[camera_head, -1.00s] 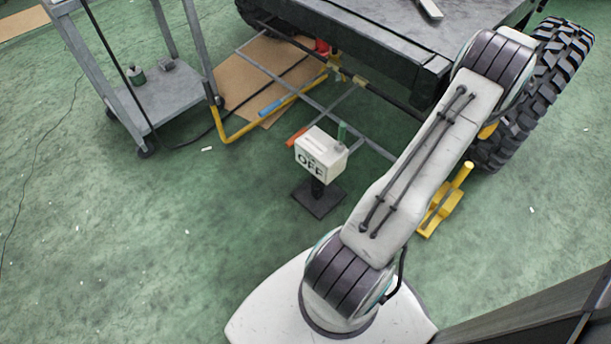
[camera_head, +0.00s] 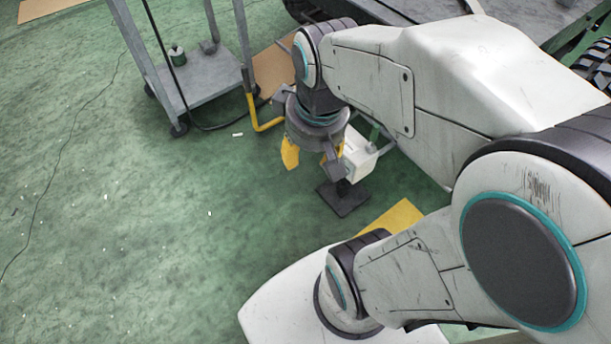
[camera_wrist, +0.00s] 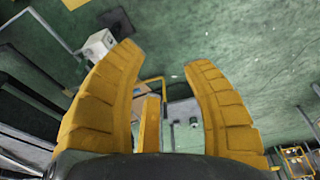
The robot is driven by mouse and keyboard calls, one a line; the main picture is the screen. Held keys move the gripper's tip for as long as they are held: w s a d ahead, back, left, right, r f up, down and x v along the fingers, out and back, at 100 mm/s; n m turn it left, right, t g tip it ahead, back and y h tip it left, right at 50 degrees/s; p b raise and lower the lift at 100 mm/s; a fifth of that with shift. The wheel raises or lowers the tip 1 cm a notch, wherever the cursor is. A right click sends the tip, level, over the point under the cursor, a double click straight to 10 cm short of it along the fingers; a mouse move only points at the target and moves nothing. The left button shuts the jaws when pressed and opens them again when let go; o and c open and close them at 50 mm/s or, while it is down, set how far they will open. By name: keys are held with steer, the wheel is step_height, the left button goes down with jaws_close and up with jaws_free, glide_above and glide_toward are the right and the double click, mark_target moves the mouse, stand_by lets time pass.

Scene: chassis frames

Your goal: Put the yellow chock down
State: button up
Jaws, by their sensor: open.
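My gripper (camera_head: 312,160) hangs over the floor beside the white sign box, its yellow fingers apart. In the wrist view the curved fingers (camera_wrist: 168,95) are spread, with a third yellow upright between their bases, and nothing is held. The yellow chock does not clearly show now. The place by the wheel where it stood earlier is hidden behind my arm. A flat yellow patch (camera_head: 396,216) shows on the floor, partly covered by my arm; I cannot tell whether it is a marking or part of the chock.
A vehicle wheel (camera_head: 596,62) is at upper right. The left floor is mostly clear.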

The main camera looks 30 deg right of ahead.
steer(key=s+a, duration=0.1)
steer(key=s, duration=0.1)
steer(key=s+a+f, duration=0.1)
steer(key=s+a, duration=0.1)
steer(key=shift+a, duration=0.15)
steer(key=shift+r, duration=0.1)
